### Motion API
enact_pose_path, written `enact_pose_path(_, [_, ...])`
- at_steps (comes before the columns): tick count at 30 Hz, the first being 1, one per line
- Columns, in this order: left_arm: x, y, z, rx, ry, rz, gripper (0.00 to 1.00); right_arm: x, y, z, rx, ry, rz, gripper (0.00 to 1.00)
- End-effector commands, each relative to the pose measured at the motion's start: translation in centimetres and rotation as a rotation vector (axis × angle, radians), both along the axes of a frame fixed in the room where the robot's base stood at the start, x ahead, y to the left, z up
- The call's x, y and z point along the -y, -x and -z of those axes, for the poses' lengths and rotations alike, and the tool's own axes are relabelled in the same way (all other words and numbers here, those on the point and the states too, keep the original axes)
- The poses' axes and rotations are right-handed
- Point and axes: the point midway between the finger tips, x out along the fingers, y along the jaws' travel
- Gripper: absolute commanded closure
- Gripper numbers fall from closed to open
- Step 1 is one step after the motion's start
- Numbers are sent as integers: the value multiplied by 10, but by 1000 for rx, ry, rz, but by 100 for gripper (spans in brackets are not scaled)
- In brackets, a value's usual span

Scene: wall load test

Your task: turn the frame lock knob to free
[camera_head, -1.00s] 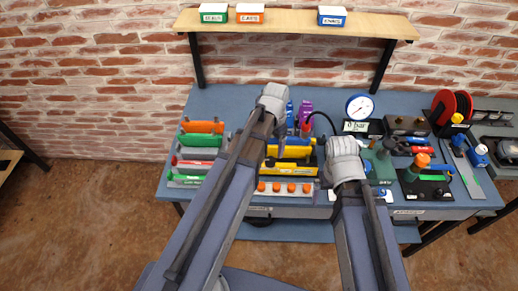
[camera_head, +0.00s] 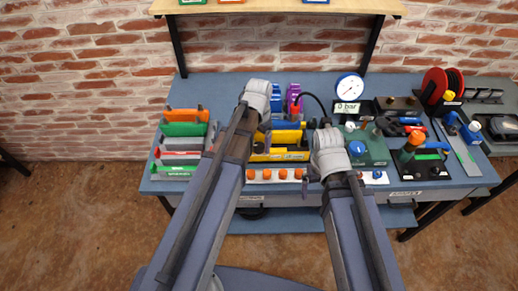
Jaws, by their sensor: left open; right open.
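I cannot tell for sure which part is the frame lock knob; no label for it is readable. A blue knob (camera_head: 357,148) sits on a green box (camera_head: 374,154) on the blue bench, just right of my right gripper. A smaller dark blue knob (camera_head: 377,174) is on a white plate at the bench's front edge. My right gripper (camera_head: 326,143) is open, over the bench left of the green box and apart from the blue knob. My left gripper (camera_head: 258,92) is open, over the bench left of the purple blocks. Its fingertips are hard to make out from behind.
The bench (camera_head: 230,84) is crowded. A yellow fixture (camera_head: 278,154) and orange knobs (camera_head: 283,174) lie between my arms. A gauge (camera_head: 350,87) with a "0 bar" display stands behind. A red reel (camera_head: 435,85) is at right. A wooden shelf (camera_head: 280,8) hangs above.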

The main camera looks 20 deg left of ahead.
Motion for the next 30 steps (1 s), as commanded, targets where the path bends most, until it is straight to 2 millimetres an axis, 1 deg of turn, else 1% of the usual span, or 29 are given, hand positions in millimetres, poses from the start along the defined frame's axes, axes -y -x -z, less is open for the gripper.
enact_pose_path(1, [0, 0, 8, 0, 0, 0, 19, 0, 0, 8, 0, 0, 0, 0])
enact_pose_path(3, [0, 0, 10, 0, 0, 0, 19, 0, 0, 10, 0, 0, 0, 0])
enact_pose_path(11, [0, 0, 9, 0, 0, 0, 19, 0, 0, 9, 0, 0, 0, 0])
enact_pose_path(12, [0, 0, 9, 0, 0, 0, 20, 0, 0, 9, 0, 0, 0, 0])
enact_pose_path(30, [0, 0, 10, 0, 0, 0, 87, 0, 0, 10, 0, 0, 0, 0])
